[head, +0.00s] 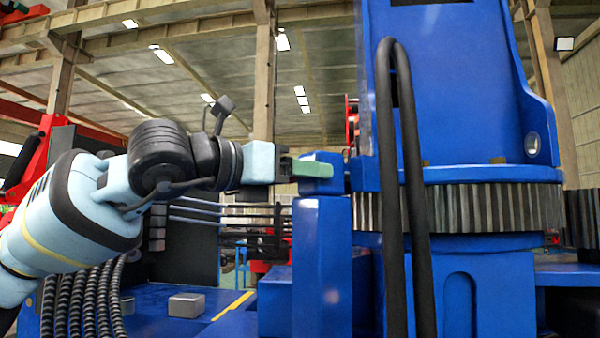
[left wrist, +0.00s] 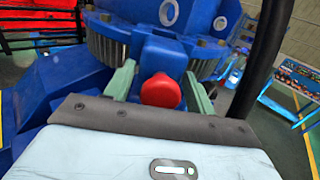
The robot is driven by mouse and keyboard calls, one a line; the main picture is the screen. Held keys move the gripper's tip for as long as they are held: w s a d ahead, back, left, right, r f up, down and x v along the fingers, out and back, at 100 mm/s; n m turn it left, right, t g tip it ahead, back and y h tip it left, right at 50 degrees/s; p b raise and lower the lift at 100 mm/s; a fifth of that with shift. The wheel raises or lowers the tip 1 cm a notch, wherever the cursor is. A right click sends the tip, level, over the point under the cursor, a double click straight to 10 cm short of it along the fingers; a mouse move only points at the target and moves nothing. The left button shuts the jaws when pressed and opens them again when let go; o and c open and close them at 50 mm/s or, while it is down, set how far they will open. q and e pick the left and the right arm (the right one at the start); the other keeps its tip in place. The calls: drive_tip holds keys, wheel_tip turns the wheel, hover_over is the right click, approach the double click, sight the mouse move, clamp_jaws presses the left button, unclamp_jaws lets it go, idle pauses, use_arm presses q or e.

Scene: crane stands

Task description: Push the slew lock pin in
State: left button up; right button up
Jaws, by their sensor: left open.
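The slew lock pin shows a round red knob (left wrist: 161,91) in the left wrist view, in front of a blue block (left wrist: 162,55) beside the toothed slew ring (head: 465,208). My left gripper (head: 312,168) reaches in from the left in the head view, its fingertips close to the blue block. In the left wrist view its green fingers (left wrist: 160,84) stand open, one on each side of the red knob, with gaps visible. The knob is hidden behind the fingers in the head view. The pin's shaft is hidden. My right gripper is not in view.
A blue post (head: 320,265) stands just below my left fingers. Thick black hoses (head: 402,190) hang in front of the blue crane column (head: 460,90) to the right. A grey block (head: 186,305) sits on the blue deck at lower left.

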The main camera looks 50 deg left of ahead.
use_arm(q)
drive_tip(key=shift+s, duration=0.6)
drive_tip(key=s+b, duration=0.1)
drive_tip(key=s, duration=0.5)
drive_tip(key=shift+s+a, duration=0.25)
drive_tip(key=shift+a, duration=0.05)
